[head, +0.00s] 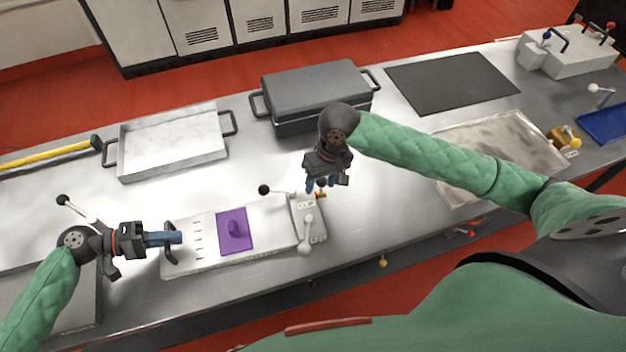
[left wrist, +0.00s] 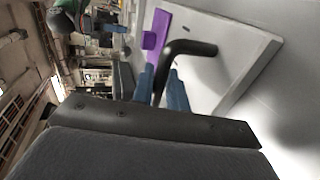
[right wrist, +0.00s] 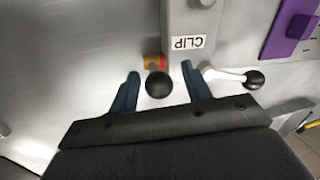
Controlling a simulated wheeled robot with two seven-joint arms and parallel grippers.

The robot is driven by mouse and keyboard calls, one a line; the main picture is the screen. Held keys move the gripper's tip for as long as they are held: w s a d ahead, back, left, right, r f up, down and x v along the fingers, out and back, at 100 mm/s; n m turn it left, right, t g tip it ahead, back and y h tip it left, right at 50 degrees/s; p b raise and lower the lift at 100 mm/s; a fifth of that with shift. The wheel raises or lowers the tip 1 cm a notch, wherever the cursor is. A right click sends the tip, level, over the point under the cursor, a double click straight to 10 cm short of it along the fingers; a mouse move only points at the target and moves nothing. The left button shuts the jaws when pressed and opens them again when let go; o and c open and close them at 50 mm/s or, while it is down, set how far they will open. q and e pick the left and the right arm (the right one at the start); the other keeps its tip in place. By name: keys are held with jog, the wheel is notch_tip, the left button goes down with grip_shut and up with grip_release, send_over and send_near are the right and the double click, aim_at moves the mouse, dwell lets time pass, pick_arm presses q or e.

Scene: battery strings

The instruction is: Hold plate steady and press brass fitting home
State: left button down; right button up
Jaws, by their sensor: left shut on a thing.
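The pale plate (head: 205,262) lies on the steel bench, with a black handle (left wrist: 190,47) at its left end. My left gripper (head: 172,238) is shut on this handle; its blue fingers (left wrist: 160,88) show on either side of it in the left wrist view. The brass fitting (head: 321,195), small and yellow with red, sits beside the block labelled CLIP (right wrist: 188,42). A black ball knob (right wrist: 159,84) is in front of it and partly hides it. My right gripper (right wrist: 160,82) is open above, its fingers apart on either side of the knob, with gaps to both.
A purple piece (head: 235,231) with a grip lies on the plate. A white lever with a black knob (right wrist: 254,79) lies just right of my right fingers. A lidded grey box (head: 315,90) and a shallow tray (head: 170,145) stand behind. Bare bench lies between.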

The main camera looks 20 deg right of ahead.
pick_arm(q)
jog(key=shift+s+f, duration=0.15)
jog(key=shift+f, duration=0.35)
pick_arm(e)
jog(key=shift+f, duration=0.1)
notch_tip(320, 180, up, 12)
jog(key=d, duration=0.2)
jog(key=shift+d, duration=0.25)
pick_arm(q)
jog(key=c, duration=1.5)
grip_release()
jog(key=shift+o, duration=0.9)
jog(key=shift+a, duration=0.1)
jog(key=shift+r, duration=0.2)
pick_arm(e)
jog(key=shift+w, duration=0.1)
pick_arm(q)
jog(key=shift+w+r, duration=0.1)
jog(key=shift+w, duration=0.15)
pick_arm(e)
jog(key=shift+w+a, duration=0.1)
